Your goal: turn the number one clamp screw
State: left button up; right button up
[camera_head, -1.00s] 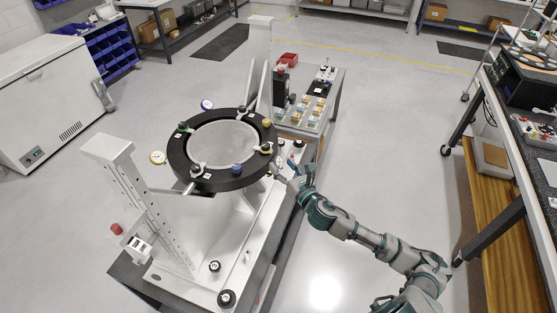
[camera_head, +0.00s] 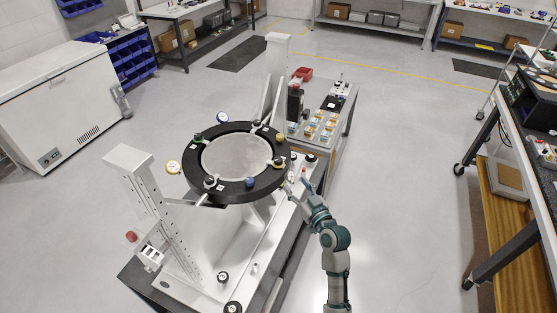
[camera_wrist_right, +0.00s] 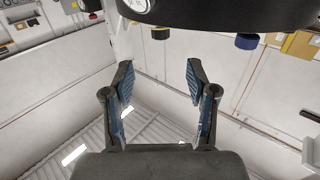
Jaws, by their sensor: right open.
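The mirror fixture has a black ring (camera_head: 192,172) around a pale round mirror (camera_head: 236,157). Several clamps sit on the ring, among them a front one (camera_head: 211,182) and a right one (camera_head: 277,163). Their number labels are too small to read, so I cannot tell which is number one. My right gripper (camera_head: 304,187) is just right of the ring, apart from it. In the right wrist view my right gripper (camera_wrist_right: 160,80) is open and empty, with the ring (camera_wrist_right: 220,14) above its fingers. My left gripper is out of view.
A blue knob (camera_head: 249,182) and a yellow knob (camera_head: 280,137) are on the ring. A tall white post (camera_head: 150,205) stands at the front left. A small side table (camera_head: 340,125) with parts stands behind right.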

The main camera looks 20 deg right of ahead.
aim_at(281, 164)
jog(key=w, duration=0.4)
jog(key=w+p, duration=0.1)
jog(key=w, duration=0.4)
jog(key=w+p, duration=0.1)
jog(key=w, duration=0.3)
jog(key=shift+w+a, duration=0.25)
jog(key=shift+a, duration=0.1)
grip_shut()
